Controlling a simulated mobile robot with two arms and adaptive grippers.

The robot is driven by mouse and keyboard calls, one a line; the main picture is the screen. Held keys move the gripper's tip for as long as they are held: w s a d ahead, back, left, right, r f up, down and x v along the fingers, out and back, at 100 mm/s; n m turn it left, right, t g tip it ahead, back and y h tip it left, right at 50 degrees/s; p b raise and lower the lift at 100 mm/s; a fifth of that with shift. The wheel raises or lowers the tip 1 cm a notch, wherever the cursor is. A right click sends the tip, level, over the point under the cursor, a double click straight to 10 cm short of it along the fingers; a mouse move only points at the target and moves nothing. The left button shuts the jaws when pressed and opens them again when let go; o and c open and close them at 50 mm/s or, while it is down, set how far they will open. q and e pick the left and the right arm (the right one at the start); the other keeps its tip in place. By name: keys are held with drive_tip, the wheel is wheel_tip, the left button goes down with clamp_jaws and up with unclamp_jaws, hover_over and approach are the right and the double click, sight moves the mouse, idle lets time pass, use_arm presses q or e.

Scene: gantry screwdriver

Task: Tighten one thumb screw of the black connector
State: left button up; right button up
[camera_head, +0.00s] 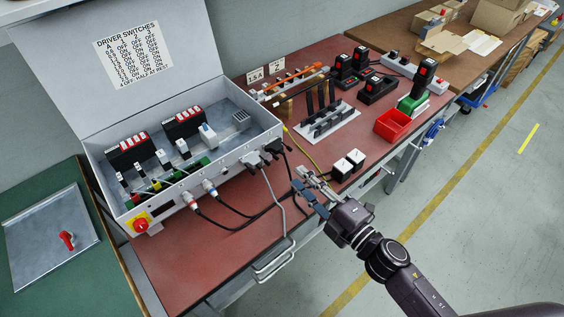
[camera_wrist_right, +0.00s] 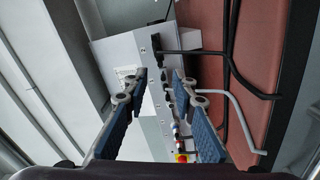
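The black connector (camera_head: 272,147) is plugged into the right end of the grey control box's front wall, with a black cable running from it. It also shows in the right wrist view (camera_wrist_right: 155,44), beyond the fingertips. Its thumb screws are too small to make out. My right gripper (camera_head: 305,181) is in front of and to the right of the connector, over the table's front edge, apart from it. In the right wrist view its blue-padded fingers (camera_wrist_right: 160,78) are open with nothing between them. My left gripper is not in view.
A grey connector (camera_head: 252,160) with a grey cable sits left of the black one. The open control box (camera_head: 174,211) has round plugs and a red-yellow switch (camera_head: 140,225) along its front. Loose cables loop over the red table (camera_head: 190,271).

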sight(278, 159)
drive_tip(key=p+x, duration=0.1)
drive_tip(key=x, duration=0.6)
drive_tip(key=shift+w+a+f, duration=0.1)
drive_tip(key=shift+w+a, duration=0.1)
drive_tip(key=shift+a, duration=0.2)
clamp_jaws()
